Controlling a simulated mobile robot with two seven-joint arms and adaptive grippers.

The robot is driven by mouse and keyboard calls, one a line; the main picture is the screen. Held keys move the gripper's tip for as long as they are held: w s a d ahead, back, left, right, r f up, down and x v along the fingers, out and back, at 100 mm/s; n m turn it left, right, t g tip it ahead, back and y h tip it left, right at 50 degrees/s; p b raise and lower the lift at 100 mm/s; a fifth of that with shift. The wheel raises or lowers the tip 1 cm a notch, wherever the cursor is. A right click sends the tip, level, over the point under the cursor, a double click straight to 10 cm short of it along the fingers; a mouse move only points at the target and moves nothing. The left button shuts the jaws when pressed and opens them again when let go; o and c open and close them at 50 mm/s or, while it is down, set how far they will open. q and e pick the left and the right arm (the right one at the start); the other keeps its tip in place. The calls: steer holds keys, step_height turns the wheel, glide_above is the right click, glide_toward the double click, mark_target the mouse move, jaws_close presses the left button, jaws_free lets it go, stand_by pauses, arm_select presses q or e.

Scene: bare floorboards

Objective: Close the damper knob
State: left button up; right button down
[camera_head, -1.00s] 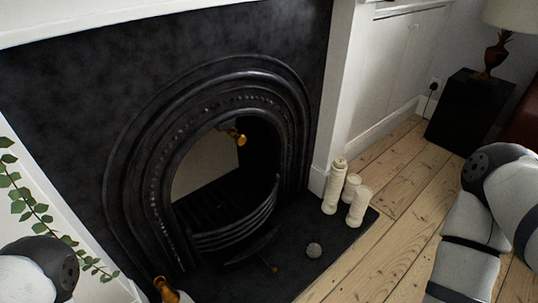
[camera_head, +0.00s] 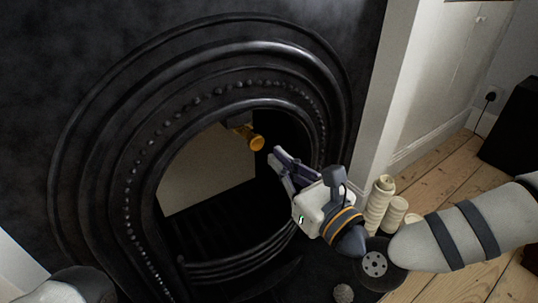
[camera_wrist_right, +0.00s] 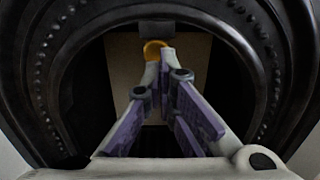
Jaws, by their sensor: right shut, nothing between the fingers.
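The damper knob (camera_head: 257,143) is a small brass knob on a dark mount, at the upper inside of the arched fireplace opening. My right gripper (camera_head: 276,157) reaches into the opening from the right, its fingertips a little right of and below the knob in the head view. In the right wrist view the knob (camera_wrist_right: 153,46) shows just beyond the fingertips of the right gripper (camera_wrist_right: 160,58), which partly hide it. The right gripper is shut and empty; whether it touches the knob I cannot tell. My left gripper is out of view.
The black cast-iron fireplace surround (camera_head: 110,150) frames the opening. A curved grate (camera_head: 235,262) crosses its lower part. Cream candles (camera_head: 378,205) stand on the hearth close to my right arm. A round grey stone (camera_head: 343,293) lies on the hearth. Floorboards (camera_head: 455,160) are bare at right.

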mark_target(260, 147)
steer(key=shift+x, duration=1.9)
steer(key=shift+w+b, duration=0.1)
steer(key=shift+b, duration=0.25)
steer(key=b+x, duration=0.1)
steer(key=x, duration=0.1)
steer(key=b+x, duration=0.1)
steer(key=shift+w+a+f, duration=0.25)
steer(key=shift+w+f, duration=0.05)
steer(key=shift+f, duration=0.1)
steer(key=shift+w+a+r, duration=0.1)
steer(key=shift+w+r, duration=0.05)
steer(key=shift+w, duration=0.05)
steer(key=shift+r, duration=0.25)
